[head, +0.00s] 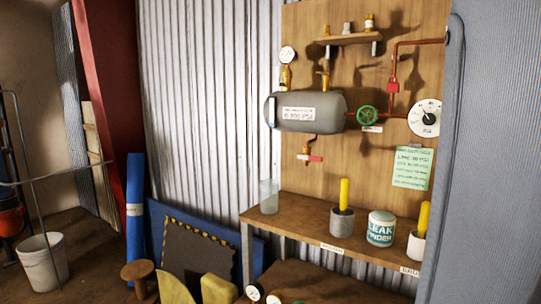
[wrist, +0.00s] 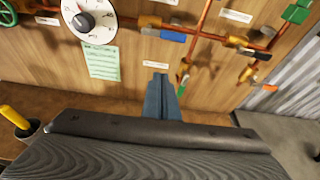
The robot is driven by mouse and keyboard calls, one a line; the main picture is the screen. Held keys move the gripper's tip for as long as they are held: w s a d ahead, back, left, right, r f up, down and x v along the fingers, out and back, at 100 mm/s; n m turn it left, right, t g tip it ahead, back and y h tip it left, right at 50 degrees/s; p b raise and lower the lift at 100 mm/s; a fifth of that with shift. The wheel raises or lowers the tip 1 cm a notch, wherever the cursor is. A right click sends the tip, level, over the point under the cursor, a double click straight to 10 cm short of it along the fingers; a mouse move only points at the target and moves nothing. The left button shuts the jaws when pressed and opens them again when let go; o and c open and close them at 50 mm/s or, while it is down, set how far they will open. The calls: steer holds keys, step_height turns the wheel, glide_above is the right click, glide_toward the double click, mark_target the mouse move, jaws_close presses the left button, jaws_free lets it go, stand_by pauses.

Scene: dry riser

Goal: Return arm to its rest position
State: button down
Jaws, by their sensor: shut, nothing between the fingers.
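My gripper (wrist: 160,98) shows in the wrist view as two blue-grey fingers pressed together, with nothing between them. It points toward the wooden board (wrist: 120,75) and sits in front of its lower part. Copper pipes (wrist: 195,52) with blue, black and green valve handles run above and to the right of the fingers. I cannot tell the exact gap to them. The gripper is not visible in the head view.
In the head view, a grey tank (head: 303,112), green valve wheel (head: 368,116) and gauge (head: 425,118) are on the board. A shelf (head: 300,225) holds a clear glass (head: 268,196), a leak finder tub (head: 381,229) and two pots with yellow sticks. A white bucket (head: 43,262) stands left.

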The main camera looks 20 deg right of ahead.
steer(key=w+a+f+m+y+p, duration=0.1)
steer(key=w+a+f+m+y, duration=0.2)
steer(key=w+a+f+m, duration=0.6)
steer(key=w+a+f+m+g+y+p, duration=0.1)
steer(key=w+a+f+m+y, duration=0.15)
steer(key=a+f, duration=0.35)
steer(key=w+a+f+m+g+y+p, duration=0.1)
steer(key=w+a+f+m, duration=0.35)
steer(key=a, duration=0.35)
steer(key=s+a+f+m+g+y, duration=0.1)
steer(key=s+a+f+m+g, duration=0.1)
steer(key=a, duration=0.7)
steer(key=s+a+f+m+g+y+p, duration=0.1)
steer(key=s+a+f+m, duration=0.3)
steer(key=a, duration=0.5)
steer(key=s+a+f+m+g+y, duration=0.3)
steer(key=a+f, duration=0.3)
steer(key=a, duration=0.3)
steer(key=shift+s+a+p, duration=0.25)
steer(key=shift+s+p, duration=0.1)
steer(key=shift+s, duration=0.5)
